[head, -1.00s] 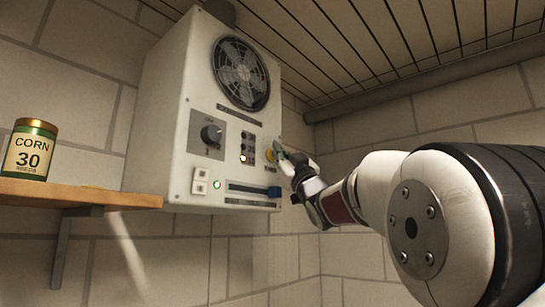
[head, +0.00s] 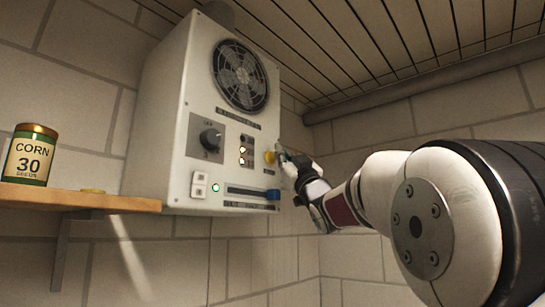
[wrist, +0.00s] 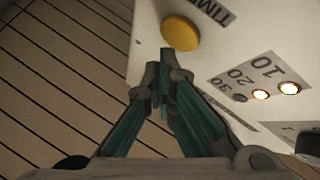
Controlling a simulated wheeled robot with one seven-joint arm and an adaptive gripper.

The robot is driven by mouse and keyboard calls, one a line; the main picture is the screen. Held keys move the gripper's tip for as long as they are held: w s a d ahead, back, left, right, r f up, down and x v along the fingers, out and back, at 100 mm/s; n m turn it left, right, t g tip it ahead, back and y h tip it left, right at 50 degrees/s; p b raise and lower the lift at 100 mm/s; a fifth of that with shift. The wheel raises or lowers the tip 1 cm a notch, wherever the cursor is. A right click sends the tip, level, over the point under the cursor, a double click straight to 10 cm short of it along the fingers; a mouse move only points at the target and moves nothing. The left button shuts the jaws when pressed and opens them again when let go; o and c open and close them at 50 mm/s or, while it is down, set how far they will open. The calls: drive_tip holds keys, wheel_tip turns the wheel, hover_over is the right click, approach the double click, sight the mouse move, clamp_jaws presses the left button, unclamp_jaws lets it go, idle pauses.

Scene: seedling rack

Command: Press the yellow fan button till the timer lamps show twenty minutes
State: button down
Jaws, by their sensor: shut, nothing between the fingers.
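The yellow fan button (head: 269,157) is on the right of the white fan box's front; it also shows in the wrist view (wrist: 180,33). Beside it is the column of timer lamps (head: 242,150). In the wrist view the 10 lamp (wrist: 289,88) and the 20 lamp (wrist: 261,94) are lit, and the 30 lamp (wrist: 239,98) is dark. My gripper (head: 284,158) is shut and empty, its fingertips (wrist: 164,80) just short of the button, with a small gap showing in the wrist view.
A corn tin (head: 30,155) stands on a wooden shelf (head: 130,203) at left.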

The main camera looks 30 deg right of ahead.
drive_tip(key=shift+s, duration=0.1)
drive_tip(key=s, duration=0.1)
drive_tip(key=s+d+p, duration=0.1)
drive_tip(key=s, duration=0.1)
drive_tip(key=s+p, duration=0.1)
drive_tip(key=shift+s+d, duration=0.3)
drive_tip(key=shift+d, duration=0.05)
drive_tip(key=shift+f, duration=0.1)
idle(1.1)
drive_tip(key=s+a+f+m+g+h+b, duration=0.1)
drive_tip(key=a+f+m+g+h, duration=0.2)
drive_tip(key=f, duration=0.5)
drive_tip(key=s+a+f+m+g, duration=0.1)
drive_tip(key=s+a+f+g, duration=0.2)
drive_tip(key=f, duration=0.5)
drive_tip(key=a+f+m+g+h+b, duration=0.1)
drive_tip(key=a+f+m+g+h, duration=0.15)
drive_tip(key=f+g, duration=0.4)
drive_tip(key=s+a+f+n+g+y, duration=0.1)
drive_tip(key=s+a+f+g, duration=0.3)
drive_tip(key=s+f, duration=0.7)
drive_tip(key=s+a+f+n+g+y+b, duration=0.1)
drive_tip(key=s+a+f+g+y, duration=0.2)
drive_tip(key=s+a+f, duration=0.4)
drive_tip(key=s+f+g, duration=0.1)
drive_tip(key=s+f, duration=0.3)
drive_tip(key=f, duration=0.6)
drive_tip(key=shift+s+a, duration=0.2)
drive_tip(key=shift+s, duration=0.15)
